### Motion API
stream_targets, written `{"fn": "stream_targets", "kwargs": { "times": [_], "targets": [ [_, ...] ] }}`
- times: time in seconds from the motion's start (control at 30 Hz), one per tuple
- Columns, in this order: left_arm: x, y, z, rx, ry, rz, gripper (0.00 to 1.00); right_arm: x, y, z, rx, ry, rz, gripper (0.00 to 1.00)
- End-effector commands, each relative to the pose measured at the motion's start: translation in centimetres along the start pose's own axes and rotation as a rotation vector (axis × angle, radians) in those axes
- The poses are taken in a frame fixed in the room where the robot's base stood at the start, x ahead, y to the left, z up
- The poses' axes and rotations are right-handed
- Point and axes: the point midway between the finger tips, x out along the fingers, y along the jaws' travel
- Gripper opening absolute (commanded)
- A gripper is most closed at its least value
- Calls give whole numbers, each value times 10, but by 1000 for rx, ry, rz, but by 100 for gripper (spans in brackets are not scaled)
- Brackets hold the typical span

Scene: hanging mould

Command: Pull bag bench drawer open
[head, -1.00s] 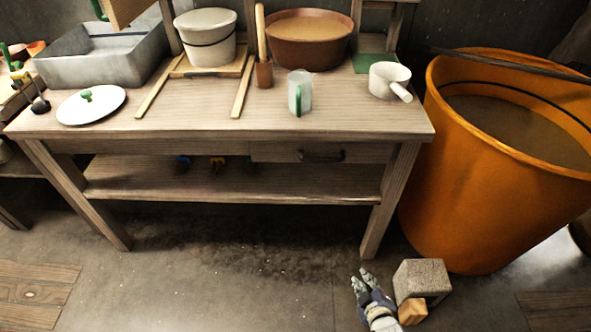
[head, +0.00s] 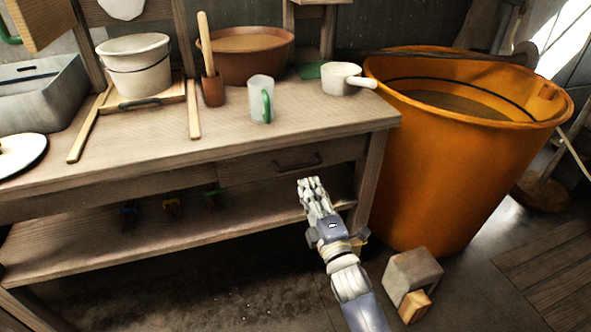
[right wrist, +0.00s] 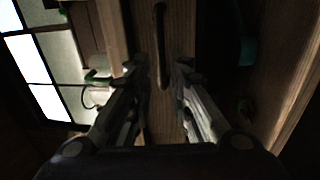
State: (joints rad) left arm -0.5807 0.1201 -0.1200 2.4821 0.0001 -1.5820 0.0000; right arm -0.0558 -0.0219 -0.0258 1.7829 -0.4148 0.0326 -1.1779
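The wooden bench (head: 150,156) has a drawer (head: 335,152) at the right of its front, and the drawer looks shut. Its dark bar handle (head: 298,163) is in the middle of the drawer front. My right gripper (head: 310,184) is just below and in front of the handle in the head view. In the right wrist view, the gripper (right wrist: 162,72) is open, with a gap between its two fingers. The handle (right wrist: 160,45) lies ahead of that gap, and I cannot tell whether the fingers touch it. My left gripper is not in view.
A large orange tub (head: 450,160) stands close to the bench's right end. A grey block (head: 412,272) and a small wooden block (head: 414,305) are on the floor. A mug (head: 260,100) and a white pot (head: 341,79) stand on the bench top above the drawer. A lower shelf (head: 90,245) runs beneath.

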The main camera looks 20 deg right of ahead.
Motion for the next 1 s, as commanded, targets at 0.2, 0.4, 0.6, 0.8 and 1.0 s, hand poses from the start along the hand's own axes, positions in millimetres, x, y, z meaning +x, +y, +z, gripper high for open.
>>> {"fn": "stream_targets", "kwargs": {
  "times": [0.2,0.4,0.6,0.8,1.0],
  "targets": [
    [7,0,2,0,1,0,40,40,-1,0,2,0,1,19],
    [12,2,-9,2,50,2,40,69,-1,0,2,1,0,19],
    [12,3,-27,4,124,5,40,84,-1,0,2,1,-1,19],
    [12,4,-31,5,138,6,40,87,-1,0,2,1,-2,19],
    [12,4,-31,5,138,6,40,87,-1,0,2,1,-2,6]
  ]
}}
